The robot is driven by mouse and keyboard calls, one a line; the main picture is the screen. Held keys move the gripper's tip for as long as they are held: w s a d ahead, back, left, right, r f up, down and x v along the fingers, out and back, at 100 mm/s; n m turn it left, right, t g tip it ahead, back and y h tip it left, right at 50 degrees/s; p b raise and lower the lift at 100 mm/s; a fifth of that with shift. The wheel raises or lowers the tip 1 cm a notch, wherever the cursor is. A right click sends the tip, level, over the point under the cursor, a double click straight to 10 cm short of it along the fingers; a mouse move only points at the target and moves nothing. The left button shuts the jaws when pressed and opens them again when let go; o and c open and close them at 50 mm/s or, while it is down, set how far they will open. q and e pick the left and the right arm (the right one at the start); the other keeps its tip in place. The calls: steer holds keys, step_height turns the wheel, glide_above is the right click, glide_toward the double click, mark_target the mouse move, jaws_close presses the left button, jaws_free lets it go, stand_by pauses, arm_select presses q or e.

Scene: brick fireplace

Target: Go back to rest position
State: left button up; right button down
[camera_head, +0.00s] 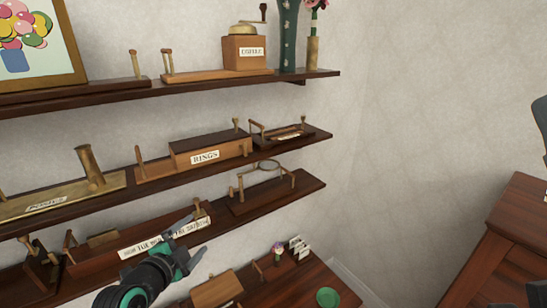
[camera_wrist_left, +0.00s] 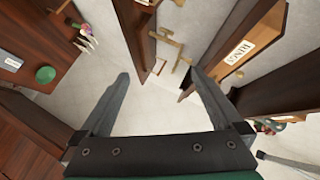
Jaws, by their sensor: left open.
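My left gripper (camera_head: 194,240) is in the lower left of the head view, in front of the lower wall shelves. Its two fingers are spread apart with nothing between them. The left wrist view shows the same open fingers (camera_wrist_left: 159,80) with pale wall and floor beyond the gap. In that view the shelf with the RINGS box (camera_wrist_left: 240,52) is beyond the right finger, and the small table is to the upper left. My right gripper cannot be made out in either view.
A low table holds a green dish (camera_head: 327,297). A wooden cabinet (camera_head: 505,250) stands right. Bare wall lies between.

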arm_select(q)
steer(key=s+d+r+n+t+h, duration=0.1)
steer(key=s+d+r+t, duration=0.25)
steer(key=r, duration=0.75)
steer(key=s+d+r+n+t, duration=0.1)
steer(key=s+d+r+t, duration=0.2)
steer(key=r, duration=0.8)
steer(key=s+a+r+n+t+y, duration=0.1)
steer(key=s+a+r+n+t, duration=0.2)
steer(key=s+r+n+t, duration=0.4)
steer(key=s+r+n, duration=0.5)
steer(key=s+r, duration=0.4)
steer(key=s, duration=0.4)
steer(key=shift+r, duration=0.25)
steer(key=shift+s+a, duration=0.1)
